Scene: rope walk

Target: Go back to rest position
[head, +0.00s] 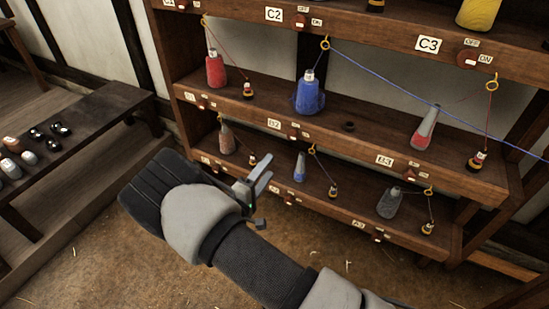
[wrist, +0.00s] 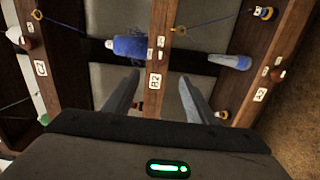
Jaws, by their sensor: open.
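My gripper (head: 258,186) is open and empty in the head view, in front of the lower left part of the wooden rack. In the wrist view its two fingers (wrist: 158,98) stand apart with nothing between them. They point toward the shelf edge with the label B2 (wrist: 155,82). My forearm reaches in from the bottom of the head view and hides part of the floor and the rack's lower left corner.
The rack (head: 350,148) holds several thread cones, such as a red one (head: 215,70) and a blue one (head: 309,95), with threads through yellow rings. A dark bench (head: 85,125) with small bobbins stands at left. The floor (head: 90,265) in front is clear apart from straw.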

